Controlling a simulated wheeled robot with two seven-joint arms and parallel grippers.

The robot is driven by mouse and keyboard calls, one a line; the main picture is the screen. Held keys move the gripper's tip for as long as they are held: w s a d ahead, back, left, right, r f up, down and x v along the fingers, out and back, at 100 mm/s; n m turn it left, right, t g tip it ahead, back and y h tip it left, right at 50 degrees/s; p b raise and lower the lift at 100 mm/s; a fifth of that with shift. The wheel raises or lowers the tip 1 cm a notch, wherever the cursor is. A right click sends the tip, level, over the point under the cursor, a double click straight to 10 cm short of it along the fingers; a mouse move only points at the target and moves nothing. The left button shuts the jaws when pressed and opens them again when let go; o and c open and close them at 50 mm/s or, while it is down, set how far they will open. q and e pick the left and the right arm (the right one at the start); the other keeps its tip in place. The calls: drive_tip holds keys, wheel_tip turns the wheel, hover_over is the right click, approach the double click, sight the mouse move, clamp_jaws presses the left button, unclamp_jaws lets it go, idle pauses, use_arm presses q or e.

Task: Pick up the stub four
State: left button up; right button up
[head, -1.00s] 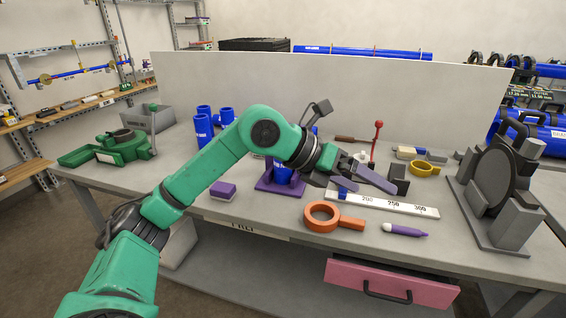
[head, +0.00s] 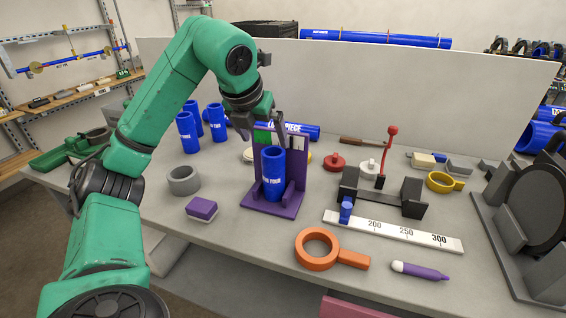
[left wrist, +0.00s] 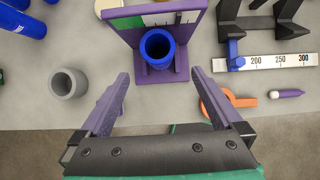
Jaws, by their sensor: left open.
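Stub four (head: 273,177) is a short blue tube with white lettering. It stands upright on the purple stand (head: 297,165), in front of the stand's back plate. In the left wrist view, the open top of stub four (left wrist: 157,62) shows between and beyond the fingertips. My left gripper (head: 262,128) is open and empty, above and behind the tube in the head view. Its two purple fingers (left wrist: 160,76) are spread wide in the left wrist view, apart from the tube. My right gripper is not in view.
Several blue tubes (head: 188,131) stand at the back left. A grey ring (head: 184,180) and a purple-and-white block (head: 202,209) lie left of the stand. A black bracket (head: 410,197), a white scale (head: 393,231) and an orange ring clamp (head: 316,249) lie to the right.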

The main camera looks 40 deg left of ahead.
sight(270, 158)
use_arm(q)
drive_tip(key=x, duration=0.7)
drive_tip(key=shift+s+d+f, duration=0.1)
drive_tip(key=shift+s+f, duration=0.15)
drive_tip(key=x, duration=0.2)
drive_tip(key=p+x, duration=0.1)
drive_tip(key=x, duration=0.2)
drive_tip(key=shift+w+a+f, duration=0.1)
drive_tip(key=shift+w+a, duration=0.2)
drive_tip(key=shift+w, duration=0.15)
drive_tip(key=shift+w+a+f, duration=0.1)
drive_tip(key=shift+w+f, duration=0.05)
drive_tip(key=shift+f, duration=0.2)
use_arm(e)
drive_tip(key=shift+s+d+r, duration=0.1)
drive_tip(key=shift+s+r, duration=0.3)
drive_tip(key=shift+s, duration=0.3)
use_arm(q)
drive_tip(key=shift+r, duration=0.1)
drive_tip(key=c, duration=1.5)
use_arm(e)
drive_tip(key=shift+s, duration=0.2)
